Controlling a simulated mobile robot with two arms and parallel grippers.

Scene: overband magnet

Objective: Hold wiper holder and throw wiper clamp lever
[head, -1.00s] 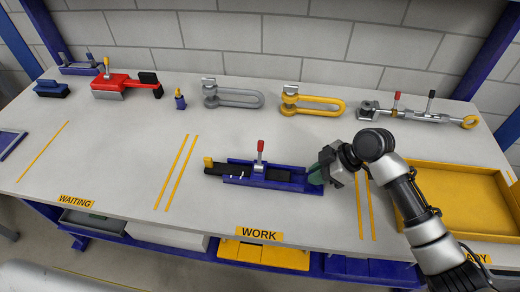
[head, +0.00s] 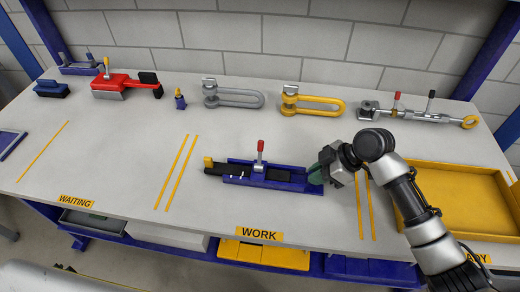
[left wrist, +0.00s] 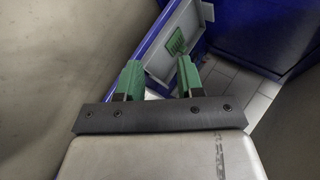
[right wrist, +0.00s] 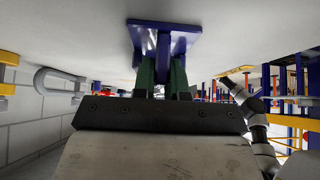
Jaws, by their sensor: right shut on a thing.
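The blue wiper holder (head: 240,181) lies on the table above the WORK label. A black wiper strip (head: 214,169) lies along it and sticks out at its left end, by a yellow piece. The clamp lever (head: 260,148), with a red knob, stands upright at the holder's middle. My right gripper (head: 320,172) is shut on the holder's right end. In the right wrist view, its green fingers (right wrist: 163,75) close around a blue part of the holder (right wrist: 163,28). My left gripper (left wrist: 160,77) is open and empty in the left wrist view, and out of the head view.
A yellow tray (head: 463,238) is at the right. Along the back stand a red tool (head: 120,84), a grey shackle (head: 232,98), a yellow shackle (head: 312,103) and a turnbuckle (head: 418,115).

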